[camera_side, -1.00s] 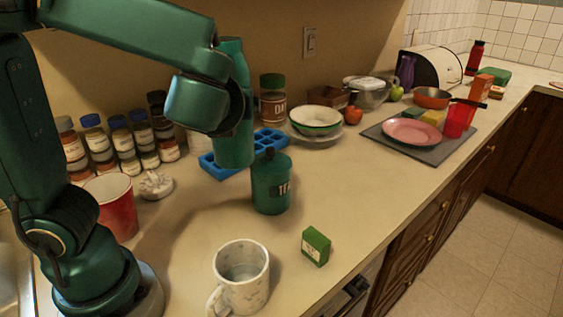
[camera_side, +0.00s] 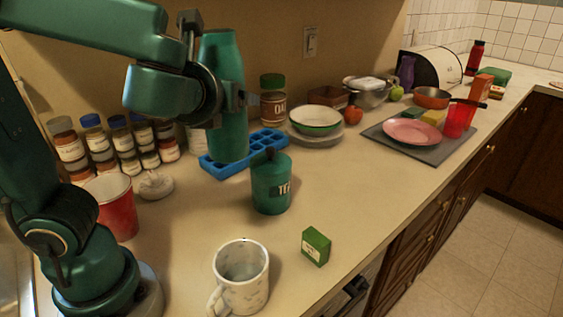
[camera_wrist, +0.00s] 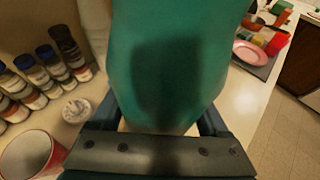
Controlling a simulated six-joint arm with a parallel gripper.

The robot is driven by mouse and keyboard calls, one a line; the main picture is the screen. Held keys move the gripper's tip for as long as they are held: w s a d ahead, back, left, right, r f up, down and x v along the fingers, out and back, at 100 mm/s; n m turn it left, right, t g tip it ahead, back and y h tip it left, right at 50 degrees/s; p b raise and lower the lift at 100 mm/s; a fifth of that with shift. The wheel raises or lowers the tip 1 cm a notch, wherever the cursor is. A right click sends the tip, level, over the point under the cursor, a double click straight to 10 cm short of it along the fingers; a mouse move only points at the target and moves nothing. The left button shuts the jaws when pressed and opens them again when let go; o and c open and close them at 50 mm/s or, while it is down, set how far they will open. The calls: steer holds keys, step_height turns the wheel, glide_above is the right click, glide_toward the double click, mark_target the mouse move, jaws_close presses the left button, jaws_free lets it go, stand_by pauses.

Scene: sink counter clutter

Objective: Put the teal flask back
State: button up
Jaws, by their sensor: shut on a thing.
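The teal flask (camera_side: 226,105) is upright in the side view, with its base in front of or over the left part of the blue tray (camera_side: 213,170). I cannot tell whether the base touches the tray. My gripper (camera_side: 246,99) is shut around the flask's body from the left. In the wrist view the flask (camera_wrist: 175,60) fills the middle between my fingers, and its base and the tray are hidden there.
A green labelled canister (camera_side: 271,185) stands close in front of the tray.

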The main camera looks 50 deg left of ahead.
steer(key=shift+s+a+f+n+g+y, duration=0.8)
steer(key=shift+f+n+g, duration=0.85)
steer(key=shift+f, duration=1.4)
steer(key=shift+s+a+f+n+g+y, duration=0.85)
steer(key=shift+f+n+g, duration=0.8)
steer(key=shift+f, duration=1.4)
steer(key=shift+s+a+f+n+g+y, duration=0.8)
steer(key=shift+f+n+g, duration=0.8)
steer(key=shift+f, duration=1.45)
steer(key=shift+s+d+f+h, duration=0.1)
steer(key=shift+s+d+h, duration=0.05)
steer(key=shift+d+h, duration=0.1)
steer(key=o, duration=1.4)
steer(key=v, duration=1.2)
